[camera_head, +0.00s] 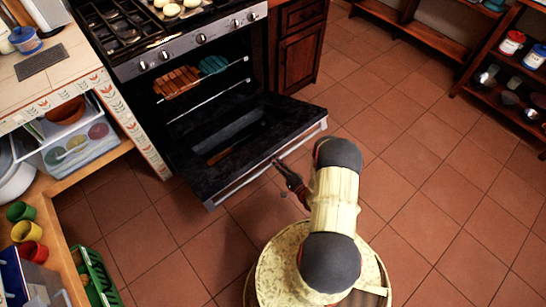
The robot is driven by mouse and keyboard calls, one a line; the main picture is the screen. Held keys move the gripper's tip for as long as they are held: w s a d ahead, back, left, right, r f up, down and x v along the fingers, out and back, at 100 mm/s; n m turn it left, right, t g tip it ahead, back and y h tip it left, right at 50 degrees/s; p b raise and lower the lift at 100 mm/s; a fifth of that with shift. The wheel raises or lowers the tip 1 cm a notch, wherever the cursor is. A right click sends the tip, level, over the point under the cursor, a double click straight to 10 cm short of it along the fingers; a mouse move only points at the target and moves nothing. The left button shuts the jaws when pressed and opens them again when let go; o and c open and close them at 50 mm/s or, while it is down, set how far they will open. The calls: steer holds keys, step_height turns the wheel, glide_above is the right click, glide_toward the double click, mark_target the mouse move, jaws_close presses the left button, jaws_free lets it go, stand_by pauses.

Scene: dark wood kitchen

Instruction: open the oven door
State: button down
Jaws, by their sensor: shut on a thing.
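The oven (185,55) stands at the upper left, with its door (285,118) folded down and its dark inside in view. The door looks close to level, though its exact angle is hard to tell. A pale metal handle (236,186) runs along the door's outer edge. My gripper (278,165) is at the middle of this handle and is shut on it; the fingertips are small and dark here. My arm comes up from the lower middle and hides a little of the floor beside the door's right end.
Brown wooden slats (177,82) and a teal item (213,65) sit on a rack inside the oven. A wooden shelf with cups (27,231) and a green crate (95,275) are at the left. Open tiled floor (430,160) lies to the right.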

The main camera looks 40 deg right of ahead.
step_height(320, 180, down, 11)
steer(key=s+t, duration=0.2)
steer(key=shift+d+r, duration=0.15)
stand_by(0.6)
stand_by(0.5)
steer(key=c, duration=1.7)
jaws_free()
steer(key=shift+s+r, duration=0.1)
steer(key=shift+r, duration=4.85)
